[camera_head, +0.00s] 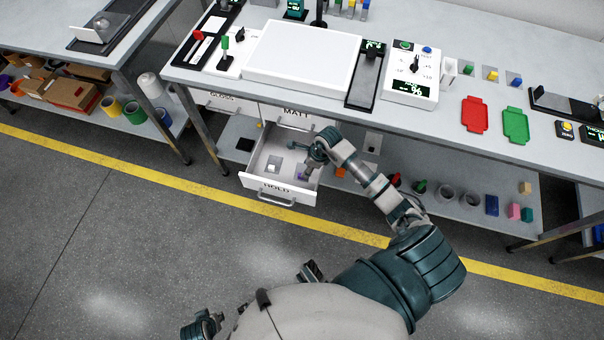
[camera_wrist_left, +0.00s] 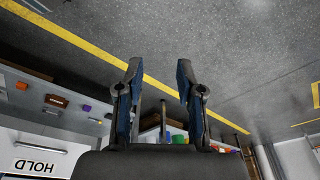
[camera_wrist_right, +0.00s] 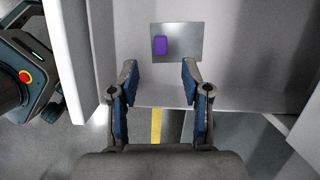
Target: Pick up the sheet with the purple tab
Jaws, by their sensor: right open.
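The sheet with the purple tab is a thin grey square (camera_wrist_right: 190,40) lying flat in the drawer in the right wrist view. Its purple tab (camera_wrist_right: 160,46) is left of the sheet's middle. In the head view the tab (camera_head: 302,173) shows small beside my right gripper, which hides part of the sheet. My right gripper (camera_wrist_right: 160,68) is open and empty, its fingertips short of the sheet in the picture. My left gripper (camera_wrist_left: 160,66) is open and empty, away from the drawer; in the head view it is at the bottom left (camera_head: 201,324).
The pulled-out HOLD drawer (camera_head: 279,187) has upright walls around the sheet. The floor in front is clear.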

